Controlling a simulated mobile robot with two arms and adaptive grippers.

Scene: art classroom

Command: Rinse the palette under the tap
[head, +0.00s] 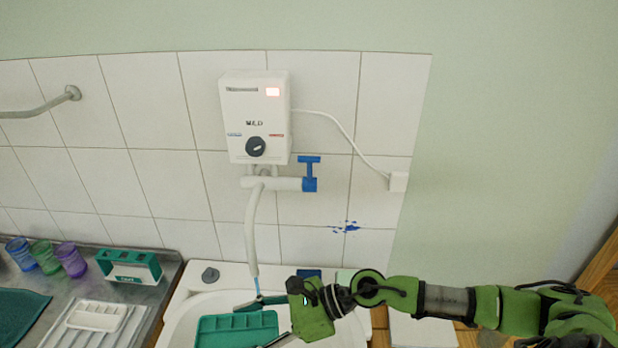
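The green palette (235,328) is in the basin of the white sink (182,330), cut off by the bottom edge of the view. The tap's white spout (251,235) hangs down from the wall, and a thin bluish streak like water shows below its end. The blue tap handle (310,172) is on the right of the pipe. My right gripper (268,322) is at the palette's right end, one finger along its back edge and the other near its front right. Whether the fingers grip it is unclear. My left gripper is out of view.
A white water heater (255,115) with a lit red display is above the tap. Left of the sink are several coloured cups (46,258), a green and white holder (129,267), a white tray (97,316) and a dark green cloth (20,312). A grey plug (210,275) sits on the sink's rim.

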